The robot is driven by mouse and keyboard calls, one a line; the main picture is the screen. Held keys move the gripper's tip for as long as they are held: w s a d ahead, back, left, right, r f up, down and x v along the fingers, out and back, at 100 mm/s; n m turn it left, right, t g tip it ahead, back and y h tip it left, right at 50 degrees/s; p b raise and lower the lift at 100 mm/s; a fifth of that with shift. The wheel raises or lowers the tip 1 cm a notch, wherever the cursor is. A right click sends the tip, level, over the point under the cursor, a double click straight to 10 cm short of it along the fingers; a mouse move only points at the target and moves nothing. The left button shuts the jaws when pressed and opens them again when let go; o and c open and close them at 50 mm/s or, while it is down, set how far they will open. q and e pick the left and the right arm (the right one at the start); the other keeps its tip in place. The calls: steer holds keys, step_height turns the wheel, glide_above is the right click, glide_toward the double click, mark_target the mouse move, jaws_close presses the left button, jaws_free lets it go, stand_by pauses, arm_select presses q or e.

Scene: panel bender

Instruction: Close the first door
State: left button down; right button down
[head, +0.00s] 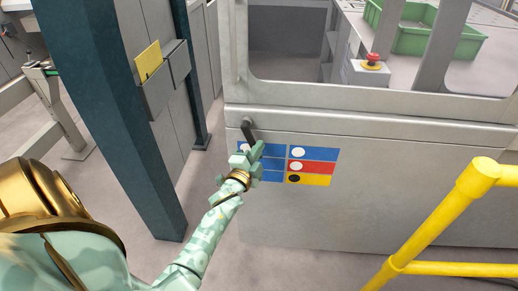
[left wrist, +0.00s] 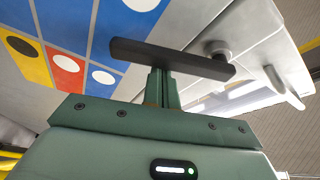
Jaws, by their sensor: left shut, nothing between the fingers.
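The door (head: 380,190) is a grey panel with a window in its upper part and a dark lever handle (head: 248,130) near its left edge. I cannot tell whether it is fully closed. My left gripper (head: 247,155) is at the door face, just below the handle, over blue labels. In the left wrist view, the handle (left wrist: 165,58) is a dark bar crossing in front of the fingertips of my left gripper (left wrist: 160,85). The fingers are together with nothing between them. I cannot tell whether they touch the bar. My right gripper is out of view.
A dark teal post (head: 110,110) stands left of the door. A yellow railing (head: 440,220) is at the right front. Behind the window are a red emergency button (head: 373,60) and a green crate (head: 410,40). Grey floor shows between post and door.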

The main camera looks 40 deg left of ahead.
arm_select(q)
steer(key=s+a+b, duration=0.1)
steer(key=s+a, duration=0.8)
steer(key=a, duration=0.5)
steer(key=s+a+b, duration=0.1)
steer(key=s+a, duration=0.9)
steer(key=a, duration=0.4)
steer(key=shift+a, duration=0.2)
steer(key=shift+s+a+r, duration=0.1)
steer(key=shift+r, duration=0.05)
